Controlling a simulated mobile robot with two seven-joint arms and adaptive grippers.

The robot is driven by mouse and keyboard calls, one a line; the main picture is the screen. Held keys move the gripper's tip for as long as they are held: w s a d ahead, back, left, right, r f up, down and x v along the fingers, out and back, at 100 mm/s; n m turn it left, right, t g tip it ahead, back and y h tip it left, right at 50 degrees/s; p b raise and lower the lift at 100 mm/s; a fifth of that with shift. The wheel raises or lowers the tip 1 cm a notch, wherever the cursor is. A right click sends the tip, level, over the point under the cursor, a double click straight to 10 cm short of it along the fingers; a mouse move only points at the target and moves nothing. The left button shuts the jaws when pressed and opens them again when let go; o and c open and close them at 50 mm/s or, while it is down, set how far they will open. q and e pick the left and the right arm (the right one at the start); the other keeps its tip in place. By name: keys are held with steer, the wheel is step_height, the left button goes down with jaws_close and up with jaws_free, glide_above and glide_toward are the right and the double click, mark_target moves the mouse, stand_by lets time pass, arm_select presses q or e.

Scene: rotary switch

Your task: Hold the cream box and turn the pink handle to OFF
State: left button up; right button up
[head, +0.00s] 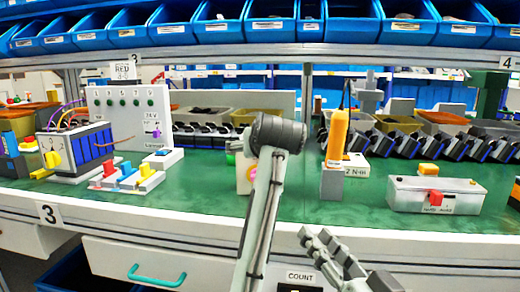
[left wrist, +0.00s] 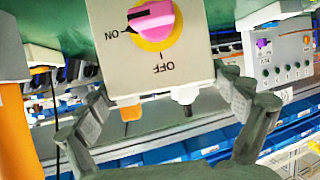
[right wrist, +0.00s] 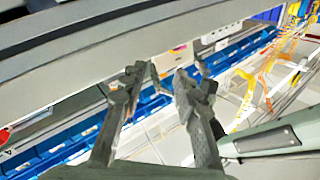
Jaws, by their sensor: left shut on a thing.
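The cream box (left wrist: 195,55) fills the top middle of the left wrist view, with a pink handle (left wrist: 152,20) on a yellow disc. The handle's black mark points to the side marked ON; OFF is printed on another side. My left gripper (left wrist: 165,92) is shut on the cream box, one finger on each side. In the head view my left arm partly hides the cream box (head: 243,182), and a bit of the pink handle (head: 230,158) shows. My right gripper (head: 318,242) is open and empty in front of the counter's front edge; its fingers also show apart in the right wrist view (right wrist: 158,82).
The green counter (head: 215,205) holds an orange tool (head: 336,140) just right of the cream box and a grey box with a red button (head: 436,194) farther right. A battery-like block (head: 78,152) and coloured switches (head: 128,172) stand left. Blue bins (head: 270,30) hang above.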

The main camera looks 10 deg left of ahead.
steer(key=w+a+r+m+g+y, duration=0.1)
steer(key=a+m, duration=0.1)
steer(key=m, duration=0.1)
steer(key=w+a+r+m+g+y, duration=0.1)
steer(key=w+a+m, duration=0.1)
steer(key=a+m, duration=0.1)
steer(key=w+a+r+m+g, duration=0.1)
steer(key=a+m, duration=0.1)
steer(key=m, duration=0.1)
steer(key=shift+w+a+r+y, duration=0.25)
steer(key=shift+w+r+y, duration=0.1)
steer(key=shift+r+y, duration=0.05)
steer(key=shift+w+a+r+m+g+y, duration=0.1)
steer(key=shift+a+r+m+g+y, duration=0.15)
steer(key=shift+a+m+g, duration=0.3)
steer(key=shift+w+a, duration=0.35)
steer(key=shift+w, duration=1.1)
steer(key=shift+w+a, duration=0.35)
steer(key=shift+w, duration=1.05)
steer(key=shift+w+a, duration=0.35)
steer(key=shift+w, duration=1.1)
steer(key=shift+c, duration=0.2)
jaws_close()
